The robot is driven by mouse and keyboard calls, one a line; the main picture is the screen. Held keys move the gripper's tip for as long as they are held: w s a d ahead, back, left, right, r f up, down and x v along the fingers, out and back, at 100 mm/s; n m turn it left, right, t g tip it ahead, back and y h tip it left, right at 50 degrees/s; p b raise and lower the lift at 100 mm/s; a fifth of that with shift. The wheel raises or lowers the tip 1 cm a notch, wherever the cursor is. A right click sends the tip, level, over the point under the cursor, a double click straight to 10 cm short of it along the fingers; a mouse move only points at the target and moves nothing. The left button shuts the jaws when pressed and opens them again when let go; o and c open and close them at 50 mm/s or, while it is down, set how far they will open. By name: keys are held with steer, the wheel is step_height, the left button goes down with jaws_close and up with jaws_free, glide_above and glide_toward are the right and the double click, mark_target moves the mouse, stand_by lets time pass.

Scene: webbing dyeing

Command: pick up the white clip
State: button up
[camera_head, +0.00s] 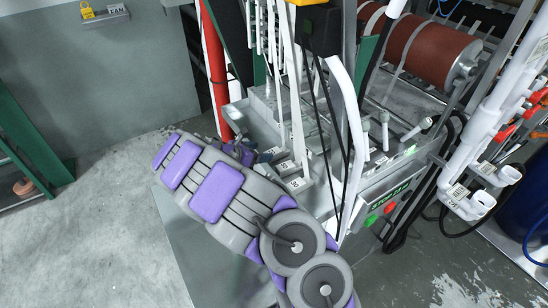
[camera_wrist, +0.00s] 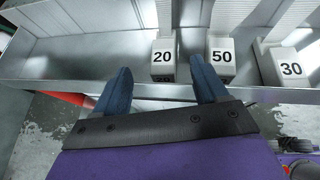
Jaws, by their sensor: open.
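White numbered pieces that look like clips sit in a metal tray in the wrist view: one marked 20 (camera_wrist: 163,58), one marked 50 (camera_wrist: 221,58) and one marked 30 (camera_wrist: 288,66). Which one is meant by the white clip I cannot tell. My gripper (camera_wrist: 161,66) is open, with two blue fingers. The 20 piece shows between the fingertips, nearer the right finger; the 50 piece lies just right of that finger. No contact is clear. In the head view my gripper (camera_head: 262,154) is at the tray, left of the white pieces (camera_head: 287,167), partly hidden by my arm.
The metal tray (camera_wrist: 60,65) has a raised front edge. White strips (camera_head: 295,100) rise from the pieces. A red pipe (camera_head: 215,70) stands left of the tray. A white pipe (camera_head: 348,110), levers and a control box (camera_head: 385,205) with red and green buttons stand to the right.

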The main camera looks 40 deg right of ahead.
mark_target(276, 150)
steer(key=shift+x, duration=0.75)
steer(key=b+x, duration=0.1)
steer(key=x, duration=0.1)
steer(key=b+x, duration=0.1)
steer(key=x, duration=0.1)
steer(key=shift+s+d, duration=0.2)
steer(key=shift+w+d+f, duration=0.1)
steer(key=shift+d+f, duration=0.15)
steer(key=shift+d, duration=0.3)
steer(key=shift+c, duration=0.2)
steer(key=shift+a, duration=0.1)
steer(key=c, duration=1.1)
steer(key=shift+r, duration=0.1)
steer(key=shift+c, duration=0.2)
